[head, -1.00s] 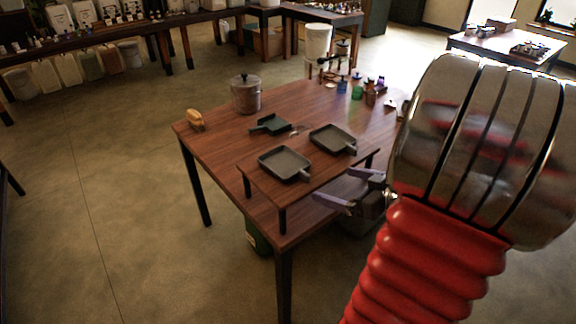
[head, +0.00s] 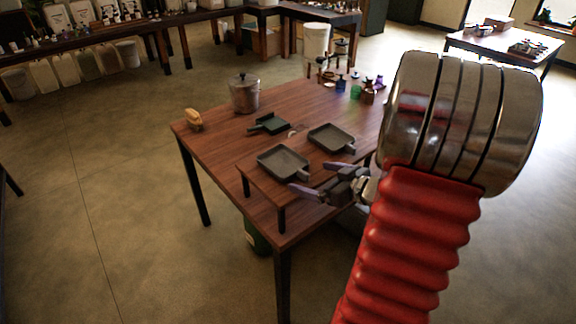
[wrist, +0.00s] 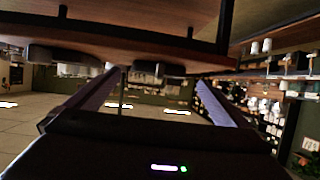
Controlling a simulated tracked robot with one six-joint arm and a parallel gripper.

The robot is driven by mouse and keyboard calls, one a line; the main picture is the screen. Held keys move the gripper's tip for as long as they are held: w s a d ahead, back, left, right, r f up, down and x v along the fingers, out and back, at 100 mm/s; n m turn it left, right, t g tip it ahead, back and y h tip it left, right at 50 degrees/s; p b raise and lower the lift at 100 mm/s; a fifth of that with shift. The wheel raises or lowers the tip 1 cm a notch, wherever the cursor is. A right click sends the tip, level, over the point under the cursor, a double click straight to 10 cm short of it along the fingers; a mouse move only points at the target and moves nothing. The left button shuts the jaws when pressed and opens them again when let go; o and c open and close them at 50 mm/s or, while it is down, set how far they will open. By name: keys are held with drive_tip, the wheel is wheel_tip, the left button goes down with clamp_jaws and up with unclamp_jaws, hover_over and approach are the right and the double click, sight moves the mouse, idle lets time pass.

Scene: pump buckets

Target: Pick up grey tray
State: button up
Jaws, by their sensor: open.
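Two square grey trays with short handles sit on a low raised shelf on the wooden table: a nearer grey tray (head: 283,162) and a farther grey tray (head: 332,138). My gripper (head: 318,181) is open and empty at the shelf's front right edge, close to both tray handles but apart from them as far as I can tell. In the wrist view, which looks upside down, my gripper (wrist: 155,92) has its two purple fingers spread. Two dark shapes, seemingly the trays (wrist: 62,56), show beyond the fingers.
The shelf (head: 262,188) stands on the wooden table (head: 215,150). A dark green tray (head: 268,124), a lidded metal pot (head: 244,94) and a yellow object (head: 193,119) are farther back and left. Small bottles (head: 368,92) stand at the back right. Floor left of the table is clear.

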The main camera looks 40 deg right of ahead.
sight(309, 175)
drive_tip(key=shift+w, duration=0.1)
drive_tip(key=shift+x, duration=2.55)
drive_tip(key=c, duration=0.8)
